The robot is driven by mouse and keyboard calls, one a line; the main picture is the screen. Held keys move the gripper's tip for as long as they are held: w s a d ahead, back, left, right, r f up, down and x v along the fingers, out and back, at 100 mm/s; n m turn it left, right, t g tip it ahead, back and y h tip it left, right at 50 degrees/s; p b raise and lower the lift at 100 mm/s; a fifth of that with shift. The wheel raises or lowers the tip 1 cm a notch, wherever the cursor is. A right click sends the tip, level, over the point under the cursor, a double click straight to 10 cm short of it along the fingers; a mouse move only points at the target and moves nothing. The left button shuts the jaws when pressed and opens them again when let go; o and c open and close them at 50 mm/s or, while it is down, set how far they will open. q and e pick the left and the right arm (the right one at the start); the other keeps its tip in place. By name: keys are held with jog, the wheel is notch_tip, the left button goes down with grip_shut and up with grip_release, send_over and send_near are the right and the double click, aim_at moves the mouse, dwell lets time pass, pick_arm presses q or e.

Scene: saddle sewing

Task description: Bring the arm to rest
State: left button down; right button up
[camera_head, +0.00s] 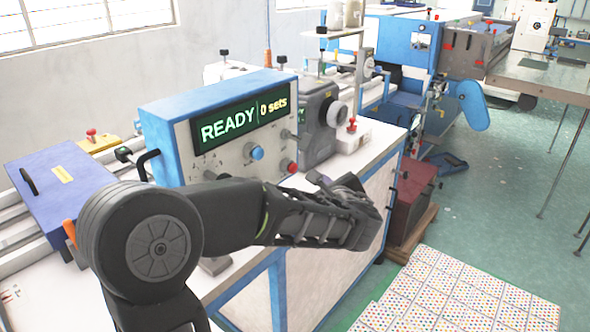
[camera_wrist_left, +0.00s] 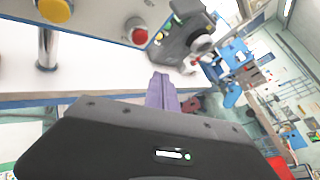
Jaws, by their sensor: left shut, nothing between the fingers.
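My left arm comes in from the left in the head view and reaches across the front of the control box. Its gripper (camera_head: 318,180) is in front of the bench edge, just right of the box's red knob. In the left wrist view the narrow purple-grey fingers (camera_wrist_left: 162,92) are shut together with nothing between them. They point toward the grey machine and appear apart from it. My right gripper is in neither view.
The blue-framed control box (camera_head: 220,125) reads "READY 0 sets". A grey machine (camera_head: 325,120) stands beside it on the white bench (camera_head: 385,135). A purple box (camera_head: 62,185) is at left.

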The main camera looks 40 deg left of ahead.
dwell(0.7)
pick_arm(q)
jog(key=s+d+f+n+g+h, duration=0.25)
jog(key=d+f+n+h, duration=0.2)
jog(key=d+f, duration=0.55)
jog(key=s+d+f+n+g+h, duration=0.1)
jog(key=s+d+f+n+h, duration=0.3)
jog(key=d+f, duration=0.6)
jog(key=s+d+f+n+g+h, duration=0.2)
jog(key=d+f+h, duration=0.3)
jog(key=d+f, duration=0.45)
jog(key=s+d+f+n+g, duration=0.2)
jog(key=s+f+n, duration=0.4)
jog(key=s+f, duration=0.3)
jog(key=s+d+f+n+g+h, duration=0.1)
jog(key=s+d+f+n, duration=0.1)
jog(key=s+f+n, duration=0.4)
jog(key=s+f, duration=0.2)
jog(key=s, duration=0.2)
jog(key=shift+s+f+g, duration=0.2)
jog(key=shift+f+g, duration=0.15)
jog(key=shift+f, duration=0.05)
jog(key=shift+d+h, duration=0.1)
jog(key=shift+h, duration=0.15)
